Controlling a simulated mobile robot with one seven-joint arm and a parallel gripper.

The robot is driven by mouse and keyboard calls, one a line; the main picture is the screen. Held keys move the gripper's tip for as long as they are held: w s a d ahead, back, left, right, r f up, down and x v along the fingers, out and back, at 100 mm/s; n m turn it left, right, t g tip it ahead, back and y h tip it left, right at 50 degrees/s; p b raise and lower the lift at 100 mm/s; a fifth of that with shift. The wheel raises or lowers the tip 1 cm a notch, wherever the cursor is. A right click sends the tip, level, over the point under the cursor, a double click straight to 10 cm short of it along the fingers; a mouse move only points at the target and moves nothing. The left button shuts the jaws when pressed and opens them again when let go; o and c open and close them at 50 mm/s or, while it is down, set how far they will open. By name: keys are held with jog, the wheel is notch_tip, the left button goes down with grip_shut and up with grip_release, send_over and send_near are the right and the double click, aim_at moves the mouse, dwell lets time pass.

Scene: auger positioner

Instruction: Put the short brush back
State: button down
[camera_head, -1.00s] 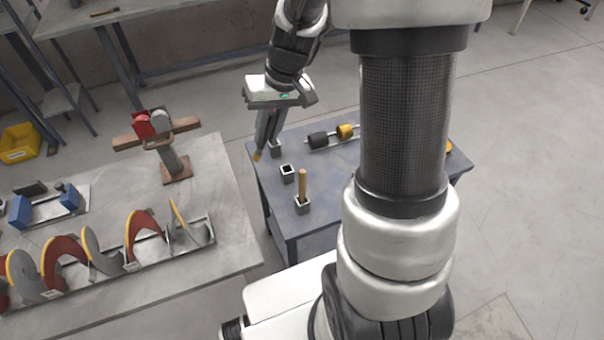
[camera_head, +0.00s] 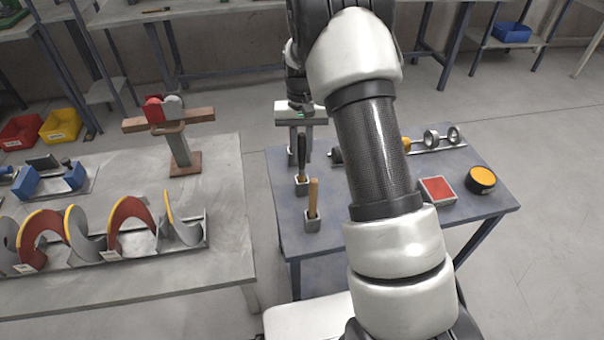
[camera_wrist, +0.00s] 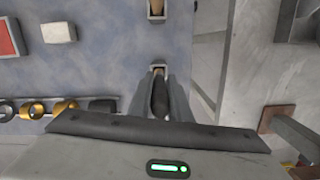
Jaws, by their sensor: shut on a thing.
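The short brush (camera_head: 302,160) is upright in my gripper (camera_head: 302,150), with its dark part showing between and below the fingers. In the wrist view the brush (camera_wrist: 160,98) is dark with a tan end, and my gripper (camera_wrist: 162,88) is shut on it. The brush's lower end is at the mouth of a square grey holder (camera_head: 301,189), which also shows in the wrist view (camera_wrist: 157,67). I cannot tell how deep it sits. A wooden handle (camera_head: 313,194) stands in the nearer holder (camera_head: 312,223).
The blue-grey table (camera_head: 430,230) also bears a red-topped box (camera_head: 437,190), a yellow-and-black round tin (camera_head: 481,180) and a rack with rings (camera_head: 431,139). A workbench with an auger (camera_head: 130,235) is at the left. My arm hides the table's middle.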

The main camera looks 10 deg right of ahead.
aim_at(302, 169)
jog(key=shift+f+b, duration=0.3)
jog(key=shift+f, duration=2.3)
jog(key=c, duration=1.6)
grip_release()
jog(key=shift+c, duration=0.2)
